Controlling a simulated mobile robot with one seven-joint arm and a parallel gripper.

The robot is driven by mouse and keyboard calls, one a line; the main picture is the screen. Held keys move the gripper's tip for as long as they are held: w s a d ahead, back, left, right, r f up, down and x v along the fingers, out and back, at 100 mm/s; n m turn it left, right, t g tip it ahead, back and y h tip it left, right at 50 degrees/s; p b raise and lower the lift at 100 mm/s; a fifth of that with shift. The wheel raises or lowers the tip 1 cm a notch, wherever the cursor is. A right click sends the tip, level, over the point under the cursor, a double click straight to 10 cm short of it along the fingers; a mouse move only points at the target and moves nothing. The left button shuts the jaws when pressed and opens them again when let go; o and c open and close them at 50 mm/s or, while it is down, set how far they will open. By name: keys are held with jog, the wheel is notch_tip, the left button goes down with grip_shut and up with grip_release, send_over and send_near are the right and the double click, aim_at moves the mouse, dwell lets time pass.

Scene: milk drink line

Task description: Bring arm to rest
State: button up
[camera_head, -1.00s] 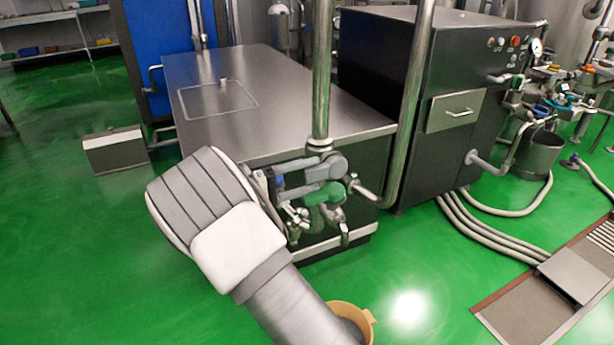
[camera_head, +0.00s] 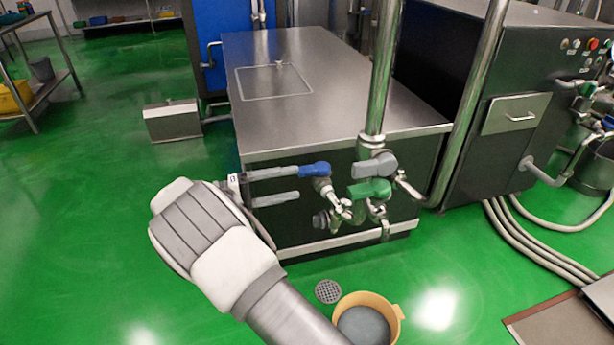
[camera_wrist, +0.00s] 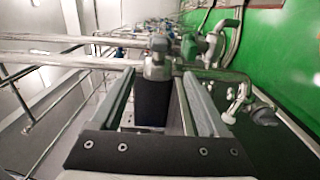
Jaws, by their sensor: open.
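My arm reaches up from the bottom of the head view, its pale and grey wrist bent over toward the valves. My gripper (camera_head: 298,184) points right, its two grey fingers apart with nothing held between them. It shows in front of the steel tank (camera_head: 400,92), close to the valve group on its front. That group has a blue handle (camera_head: 314,169), a grey handle (camera_head: 374,165) and a green handle (camera_head: 369,189). Whether the fingers touch any valve is unclear. In the wrist view the open fingers of my gripper (camera_wrist: 155,76) frame a dark surface and metal fittings.
An upright pipe (camera_head: 383,70) rises from the valves. A yellow bucket (camera_head: 390,308) stands on the green floor beside my arm, near a round drain (camera_head: 328,291). A dark cabinet (camera_head: 490,165) and hoses (camera_head: 535,240) are at right. The floor at left is open.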

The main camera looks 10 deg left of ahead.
jog(key=shift+s+a, duration=0.15)
jog(key=shift+a, duration=0.25)
jog(key=s+d+r+m+g+y, duration=0.1)
jog(key=s+d+r+g+y, duration=0.15)
jog(key=d, duration=0.45)
jog(key=s+d+r+g+y, duration=0.1)
jog(key=d+r+g+y, duration=0.15)
jog(key=d, duration=0.45)
jog(key=s+d+r+m+g+y, duration=0.1)
jog(key=s+d+r+y, duration=0.1)
jog(key=d+r+y, duration=0.3)
jog(key=s+d+r+m+t+y, duration=0.1)
jog(key=s+d+t+y, duration=0.2)
jog(key=s, duration=0.7)
jog(key=s+d+r+m+t+y, duration=0.15)
jog(key=s+d+y, duration=0.3)
jog(key=s, duration=0.55)
notch_tip(320, 180, up, 22)
jog(key=p, duration=2.1)
jog(key=shift+d+f+h, duration=0.15)
jog(key=shift+f+h, duration=0.05)
jog(key=shift+h, duration=0.15)
